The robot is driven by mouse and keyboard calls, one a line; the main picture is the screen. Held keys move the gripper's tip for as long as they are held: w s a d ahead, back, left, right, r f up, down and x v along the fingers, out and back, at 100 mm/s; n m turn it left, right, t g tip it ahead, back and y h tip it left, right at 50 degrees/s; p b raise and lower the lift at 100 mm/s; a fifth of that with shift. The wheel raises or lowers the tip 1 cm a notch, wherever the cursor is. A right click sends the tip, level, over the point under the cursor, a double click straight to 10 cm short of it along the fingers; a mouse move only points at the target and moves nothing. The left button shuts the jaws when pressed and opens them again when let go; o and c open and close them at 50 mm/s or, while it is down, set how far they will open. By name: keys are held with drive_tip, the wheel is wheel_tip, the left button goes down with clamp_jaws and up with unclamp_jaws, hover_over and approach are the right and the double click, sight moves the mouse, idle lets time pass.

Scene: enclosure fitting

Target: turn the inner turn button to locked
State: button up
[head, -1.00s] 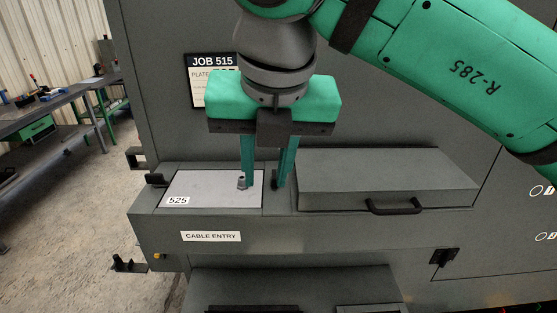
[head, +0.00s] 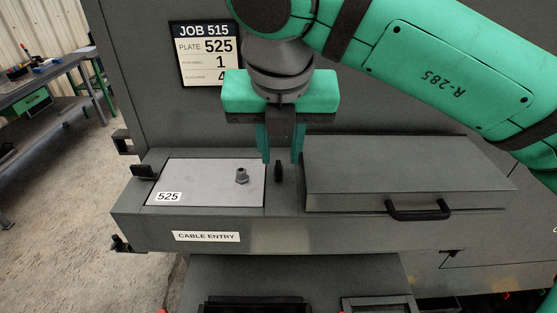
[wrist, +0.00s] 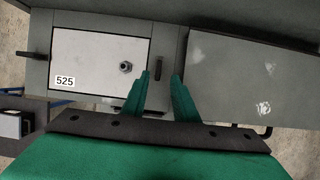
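The inner turn button (head: 278,172) is a small dark upright tab just right of the pale plate marked 525 (head: 205,181). In the wrist view the button (wrist: 158,71) lies lengthwise along the plate's right edge, not across it. My gripper (head: 281,161) is open, pointing down, with one finger on each side of the button. In the wrist view my gripper (wrist: 162,76) has visible gaps between both fingertips and the button. A second dark turn button (head: 144,171) sits at the plate's left edge, lying sideways.
A hex fitting (head: 242,176) stands on the plate, left of my fingers. A grey lidded box (head: 400,170) with a black handle (head: 418,210) rises close on the right. A JOB 515 sign (head: 206,53) is on the wall behind. A CABLE ENTRY label (head: 206,236) is on the front.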

sight(278, 166)
drive_tip(key=shift+x, duration=2.3)
drive_tip(key=shift+w+a+r, duration=0.1)
drive_tip(key=shift+a, duration=0.05)
clamp_jaws()
